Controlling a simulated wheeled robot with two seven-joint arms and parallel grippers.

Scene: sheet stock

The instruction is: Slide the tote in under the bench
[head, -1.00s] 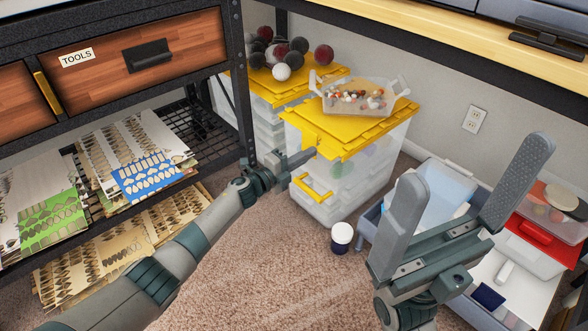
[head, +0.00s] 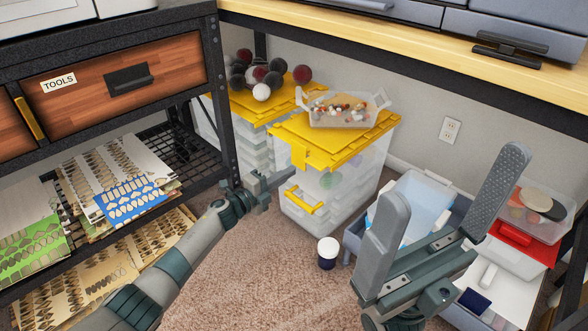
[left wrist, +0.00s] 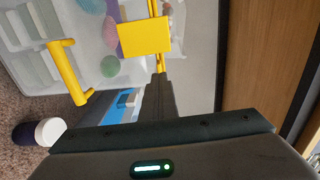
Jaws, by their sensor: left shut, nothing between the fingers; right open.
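The tote (head: 345,193) is a clear plastic box with a yellow lid (head: 352,145), yellow latch and yellow front handle. It stands upright on the carpet below the wooden-topped bench (head: 400,44). An open clear tray of small pieces (head: 343,108) rests on its lid. My left gripper (head: 290,172) is shut and empty at the tote's front, just below the latch. In the left wrist view its closed fingers (left wrist: 159,90) point toward the tote (left wrist: 110,20), near the latch; contact cannot be told. My right gripper (head: 455,195) is open and empty, right of the tote and nearer me.
A similar yellow-lidded tote (head: 240,101) with several balls on it stands behind left. A black shelf post (head: 220,100) is close on the left. A white-lidded jar (head: 327,253) stands in front of the tote. Carpet is clear front left.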

